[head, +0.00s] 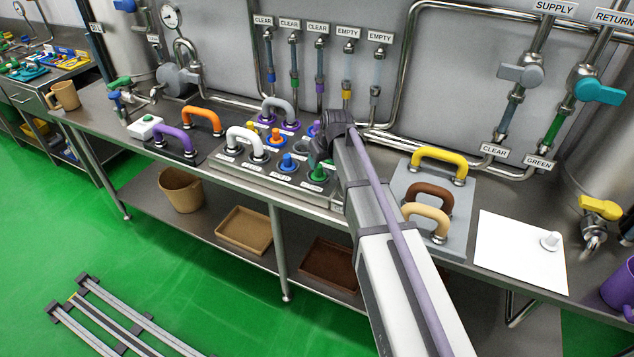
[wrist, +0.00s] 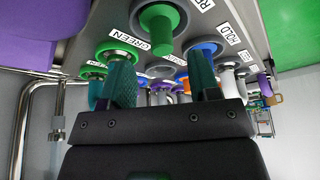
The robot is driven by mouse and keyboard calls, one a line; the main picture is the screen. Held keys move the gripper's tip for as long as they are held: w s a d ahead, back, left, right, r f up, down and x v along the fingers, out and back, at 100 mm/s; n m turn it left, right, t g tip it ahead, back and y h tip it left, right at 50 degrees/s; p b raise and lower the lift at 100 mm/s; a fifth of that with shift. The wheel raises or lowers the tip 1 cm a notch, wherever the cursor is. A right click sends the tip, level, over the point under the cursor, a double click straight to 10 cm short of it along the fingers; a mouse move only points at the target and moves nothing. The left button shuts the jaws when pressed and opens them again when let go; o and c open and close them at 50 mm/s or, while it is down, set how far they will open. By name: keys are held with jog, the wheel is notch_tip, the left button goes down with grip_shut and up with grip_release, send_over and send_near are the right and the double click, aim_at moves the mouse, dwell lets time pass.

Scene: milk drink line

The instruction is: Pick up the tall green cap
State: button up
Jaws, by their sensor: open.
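A tall green cap (wrist: 157,28) with a round green flange shows at the top of the wrist view. In the head view, a green cap (head: 318,174) sits at the front right corner of the cap panel, just below my gripper (head: 322,150). My gripper also shows in the wrist view (wrist: 162,85), where its teal fingers are spread apart with nothing held between them. The tall green cap appears beyond the fingertips. A second green-ringed fitting (wrist: 92,74) is partly hidden by the left finger. My arm hides part of the panel's right side in the head view.
Blue caps (head: 287,162) and a white handle (head: 247,141) stand close by on the panel. A purple handle (head: 174,141) and an orange handle (head: 202,119) are left. A grey board (head: 403,183) with yellow, brown and tan handles is right. Pipes run behind.

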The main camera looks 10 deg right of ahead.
aim_at(319, 166)
jog(key=b+x, duration=0.5)
jog(key=shift+w+a+f, duration=0.15)
jog(key=shift+r+p, duration=0.25)
jog(key=shift+p, duration=0.05)
grip_shut()
